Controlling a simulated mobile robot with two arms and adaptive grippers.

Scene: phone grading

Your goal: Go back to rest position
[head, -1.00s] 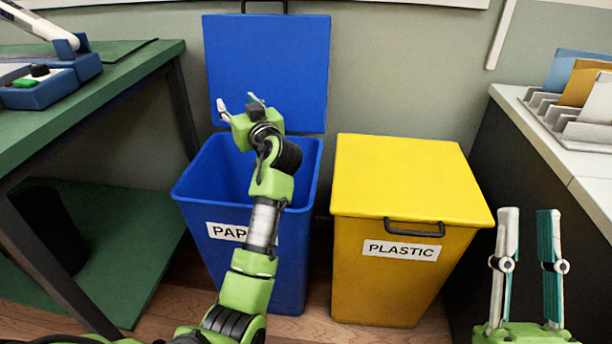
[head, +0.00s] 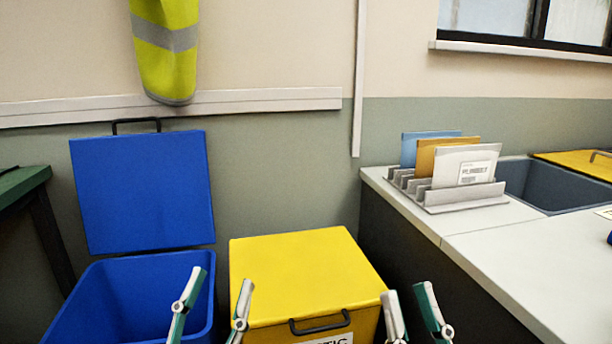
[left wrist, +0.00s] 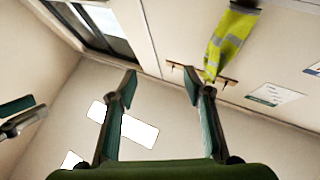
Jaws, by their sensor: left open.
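My left gripper (head: 221,280) is raised at the bottom of the head view, in front of the gap between the blue and yellow bins. Its two fingers are apart with nothing between them. It shows open and empty in the left wrist view (left wrist: 160,85), pointing toward the walls. My right gripper (head: 408,292) is at the bottom of the head view, right of the yellow bin. Its fingers are apart and empty. Other fingers show at the left edge of the left wrist view. Both arms are mostly out of frame.
The blue bin (head: 85,305) stands with its lid (head: 143,190) raised. The yellow plastic bin (head: 300,270) is closed. A white counter (head: 500,255) on the right holds a file rack (head: 470,197) and a grey basin (head: 550,190). A green table edge (head: 20,185) is at left.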

